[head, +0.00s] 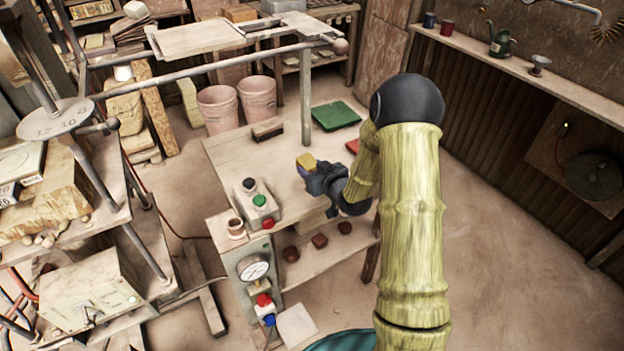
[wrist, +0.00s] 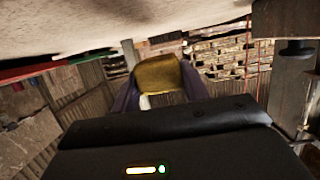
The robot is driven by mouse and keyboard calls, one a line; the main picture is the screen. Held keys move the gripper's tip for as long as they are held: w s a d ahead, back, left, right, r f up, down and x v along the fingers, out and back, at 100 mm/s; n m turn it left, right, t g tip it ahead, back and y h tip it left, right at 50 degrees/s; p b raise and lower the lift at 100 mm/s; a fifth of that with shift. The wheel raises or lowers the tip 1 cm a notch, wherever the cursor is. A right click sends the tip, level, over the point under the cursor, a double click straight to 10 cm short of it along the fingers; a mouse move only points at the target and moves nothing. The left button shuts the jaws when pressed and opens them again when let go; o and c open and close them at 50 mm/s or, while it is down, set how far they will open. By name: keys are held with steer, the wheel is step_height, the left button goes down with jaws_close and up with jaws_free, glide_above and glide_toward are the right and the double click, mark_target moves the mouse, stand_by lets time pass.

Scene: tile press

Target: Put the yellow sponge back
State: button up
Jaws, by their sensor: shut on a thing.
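The yellow sponge (head: 306,162) is held at the tip of my gripper (head: 311,170), above the workbench top in the head view. In the wrist view the sponge (wrist: 158,74) sits between the two fingers of my gripper (wrist: 158,88). The gripper is shut on it. A pale surface fills the top of the wrist view. I cannot tell from the head view how high the sponge is above the bench.
A metal frame (head: 230,52) stands behind. Several reddish pieces (head: 320,241) lie on the lower shelf.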

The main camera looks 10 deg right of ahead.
steer(key=shift+f, duration=2.1)
steer(key=shift+f, duration=0.15)
steer(key=o, duration=0.9)
steer(key=shift+r, duration=0.25)
steer(key=b+v, duration=0.1)
steer(key=v, duration=1.1)
steer(key=shift+f, duration=0.1)
